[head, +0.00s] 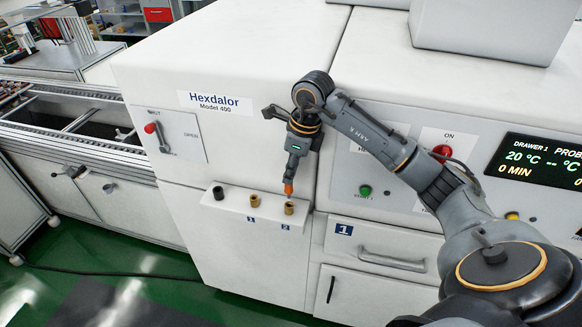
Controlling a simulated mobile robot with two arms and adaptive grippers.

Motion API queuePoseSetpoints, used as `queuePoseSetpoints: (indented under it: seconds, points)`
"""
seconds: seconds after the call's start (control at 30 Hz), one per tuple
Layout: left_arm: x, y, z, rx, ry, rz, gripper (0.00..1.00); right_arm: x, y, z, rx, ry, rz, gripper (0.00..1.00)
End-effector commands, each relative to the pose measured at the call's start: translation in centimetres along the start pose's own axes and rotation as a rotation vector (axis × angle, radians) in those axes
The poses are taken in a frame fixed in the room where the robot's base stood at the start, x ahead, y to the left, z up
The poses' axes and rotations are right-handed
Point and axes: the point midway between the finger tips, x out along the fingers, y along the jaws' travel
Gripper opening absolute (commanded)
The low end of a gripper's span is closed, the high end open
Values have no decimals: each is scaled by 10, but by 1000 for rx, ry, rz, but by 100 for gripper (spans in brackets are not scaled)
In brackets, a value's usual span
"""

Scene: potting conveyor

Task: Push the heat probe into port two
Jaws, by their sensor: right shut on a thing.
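My right gripper (297,146) points down in front of the white cabinet, shut on the heat probe. The probe (288,188) shows an orange part at its lower end, with a thin tip below it just over port two. Port two (289,208) is a brass socket on a small white ledge (236,205), above a blue label 2. I cannot tell whether the tip touches the socket or has entered it. Port one (254,201), also brass, is to its left above label 1. My left gripper is not in view.
A black socket (218,193) is at the ledge's left end. A red-knobbed lever (152,128) is on the cabinet face. At right are a drawer handle (392,261), a red button (442,152) and a display (543,164) reading 20 °C. A conveyor (70,125) runs at left.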

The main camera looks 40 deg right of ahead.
Motion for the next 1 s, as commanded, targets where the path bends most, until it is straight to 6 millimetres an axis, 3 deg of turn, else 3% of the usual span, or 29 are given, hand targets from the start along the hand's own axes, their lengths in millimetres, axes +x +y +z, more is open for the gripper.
queuePoseSetpoints:
  seconds: [0.17,1.0]
  points:
    - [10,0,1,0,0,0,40,15,0,-3,1,0,1,0]
    - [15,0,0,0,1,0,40,16,0,-4,2,0,-2,0]
